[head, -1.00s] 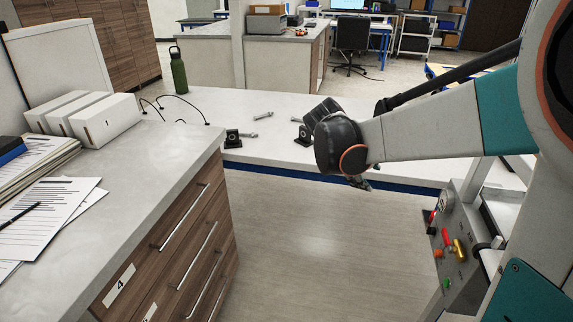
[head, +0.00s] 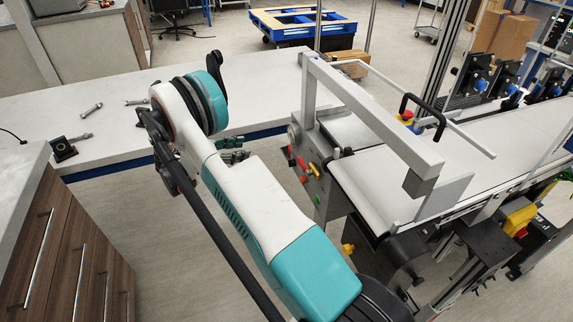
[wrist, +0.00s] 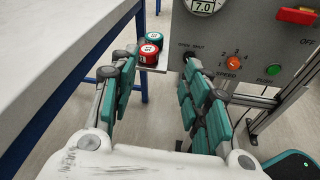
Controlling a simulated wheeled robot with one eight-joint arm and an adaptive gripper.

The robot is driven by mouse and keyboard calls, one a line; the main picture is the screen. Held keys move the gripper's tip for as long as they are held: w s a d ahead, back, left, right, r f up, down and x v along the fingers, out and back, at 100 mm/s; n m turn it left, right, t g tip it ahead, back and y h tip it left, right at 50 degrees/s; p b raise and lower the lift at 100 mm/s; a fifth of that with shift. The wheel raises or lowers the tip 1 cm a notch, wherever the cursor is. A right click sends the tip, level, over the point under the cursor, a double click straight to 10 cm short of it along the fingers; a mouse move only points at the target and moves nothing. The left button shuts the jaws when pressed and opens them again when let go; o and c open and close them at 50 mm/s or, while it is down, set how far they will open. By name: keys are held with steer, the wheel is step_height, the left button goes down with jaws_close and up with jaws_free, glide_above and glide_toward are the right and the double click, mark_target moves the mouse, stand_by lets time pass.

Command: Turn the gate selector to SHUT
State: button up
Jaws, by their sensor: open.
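A grey control panel (head: 308,178) stands at the near end of the conveyor in the head view, with small red, yellow and green controls. The wrist view shows the panel (wrist: 262,38) closer. A dark selector (wrist: 190,57) sits under a small label that seems to start with OPEN; my right finger partly covers it, so its setting cannot be read. My gripper (wrist: 158,78) is open and empty, its teal-padded fingers spread in front of the panel's left edge. In the head view my gripper (head: 235,152) is small, left of the panel.
The panel also holds a gauge (wrist: 203,4), an orange speed knob (wrist: 233,63), a green push button (wrist: 273,69) and a red handle (wrist: 298,15). Red and green round items (wrist: 150,48) sit on a small ledge between the white table (wrist: 45,60) and the panel.

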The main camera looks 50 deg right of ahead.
mark_target(292, 163)
steer(key=s+f+g+h, duration=0.1)
steer(key=s+f+g, duration=0.35)
steer(key=f, duration=0.55)
steer(key=b+x, duration=0.3)
steer(key=x, duration=1.1)
steer(key=shift+w+d+t, duration=0.35)
steer(key=shift+d, duration=0.05)
steer(key=shift+r, duration=0.1)
jaws_close()
